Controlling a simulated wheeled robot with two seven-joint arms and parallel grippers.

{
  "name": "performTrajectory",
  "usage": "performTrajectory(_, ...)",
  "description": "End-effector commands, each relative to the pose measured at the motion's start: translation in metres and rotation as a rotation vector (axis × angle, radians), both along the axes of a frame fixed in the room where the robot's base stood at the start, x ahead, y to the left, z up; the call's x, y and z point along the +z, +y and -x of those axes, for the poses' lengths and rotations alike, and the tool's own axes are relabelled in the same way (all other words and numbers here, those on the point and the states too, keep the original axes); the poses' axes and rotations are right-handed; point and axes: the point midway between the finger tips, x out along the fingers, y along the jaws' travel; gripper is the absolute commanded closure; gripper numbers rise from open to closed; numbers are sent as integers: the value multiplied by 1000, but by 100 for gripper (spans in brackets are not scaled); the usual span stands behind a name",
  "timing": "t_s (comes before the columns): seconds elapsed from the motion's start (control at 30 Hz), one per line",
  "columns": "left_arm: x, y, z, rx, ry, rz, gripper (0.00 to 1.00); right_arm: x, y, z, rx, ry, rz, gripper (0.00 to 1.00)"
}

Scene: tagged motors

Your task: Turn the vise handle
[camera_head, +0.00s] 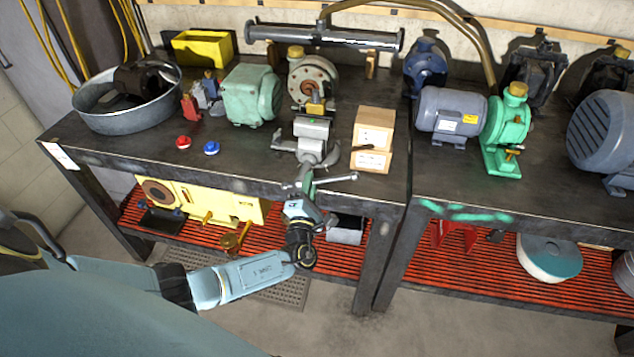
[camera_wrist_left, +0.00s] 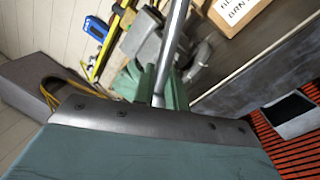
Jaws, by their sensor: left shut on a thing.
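The grey vise (camera_head: 312,138) is mounted at the front edge of the dark workbench. Its metal handle bar (camera_head: 335,179) sticks out to the right below the vise, over the bench's front edge. My left gripper (camera_head: 306,184) reaches up to the handle from below and is shut on it. In the left wrist view the handle (camera_wrist_left: 172,45) runs up from between the green fingers (camera_wrist_left: 160,84), with the vise (camera_wrist_left: 142,40) behind it. The fingers hide part of the handle. My right gripper is not in view.
A wooden box (camera_head: 374,130) stands right of the vise. A red button (camera_head: 183,142) and a blue button (camera_head: 211,148) lie to its left. Green motor (camera_head: 252,95) and pump (camera_head: 312,77) stand behind. The lower shelf (camera_head: 345,262) has red slats. Floor in front is mostly free.

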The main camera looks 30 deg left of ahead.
Motion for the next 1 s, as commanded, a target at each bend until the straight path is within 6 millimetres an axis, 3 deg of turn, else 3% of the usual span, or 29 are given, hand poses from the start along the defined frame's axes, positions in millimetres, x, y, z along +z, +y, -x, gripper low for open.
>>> performTrajectory(0.43,-5,-3,5,-2,11,-12,100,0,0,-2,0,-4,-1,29)
performTrajectory(0.47,-5,-3,5,-2,11,-11,83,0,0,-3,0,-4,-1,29)
performTrajectory(0.57,-5,-2,4,-2,10,-11,70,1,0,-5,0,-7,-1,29)
performTrajectory(0.87,-3,-1,4,-1,7,-8,70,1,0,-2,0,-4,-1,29)
performTrajectory(1.0,-6,-6,16,-1,9,-9,70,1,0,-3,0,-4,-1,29)
